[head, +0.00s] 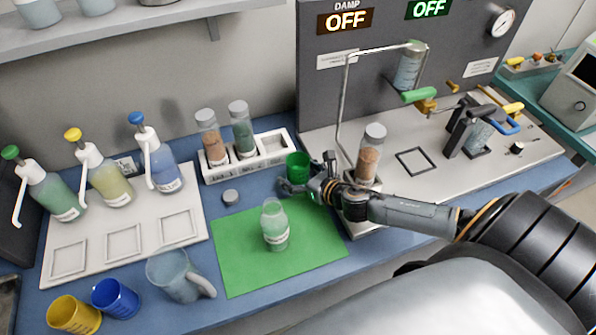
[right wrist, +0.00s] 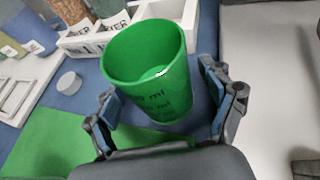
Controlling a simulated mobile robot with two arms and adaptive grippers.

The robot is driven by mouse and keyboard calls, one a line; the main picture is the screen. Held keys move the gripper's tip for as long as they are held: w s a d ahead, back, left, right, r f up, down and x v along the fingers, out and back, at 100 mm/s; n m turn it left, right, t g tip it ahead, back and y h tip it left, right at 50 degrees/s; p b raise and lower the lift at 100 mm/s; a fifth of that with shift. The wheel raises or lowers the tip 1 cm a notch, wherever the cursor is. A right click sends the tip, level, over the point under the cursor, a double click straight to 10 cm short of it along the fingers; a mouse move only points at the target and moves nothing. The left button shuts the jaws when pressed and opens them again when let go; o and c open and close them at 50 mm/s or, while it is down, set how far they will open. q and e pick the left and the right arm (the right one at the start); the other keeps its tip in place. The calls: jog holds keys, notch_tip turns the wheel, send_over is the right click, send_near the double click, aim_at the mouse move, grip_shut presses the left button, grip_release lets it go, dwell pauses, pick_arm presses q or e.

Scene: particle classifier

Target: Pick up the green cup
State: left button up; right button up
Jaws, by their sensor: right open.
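The green cup (head: 297,163) stands upright on the blue bench, just right of the white vial rack. My right gripper (head: 306,188) reaches in from the right and is low beside the cup's near side. In the right wrist view the green cup (right wrist: 150,85), with dark ml marks on its wall, sits between the two open fingers of my right gripper (right wrist: 163,108). The fingers are on either side of its lower part, apart from the wall as far as I can tell. The cup's base is partly hidden. My left gripper is not in view.
A vial of brown grains (head: 369,160) stands close behind my right wrist. The white rack (head: 268,158) is left of the cup. A green mat (head: 235,270) with a clear bottle (head: 275,230) lies in front. A grey cap (head: 231,196) lies left.

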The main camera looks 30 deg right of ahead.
jog(key=shift+x, duration=1.4)
jog(key=shift+c, duration=0.4)
jog(key=c, duration=1.4)
jog(key=shift+c, duration=0.3)
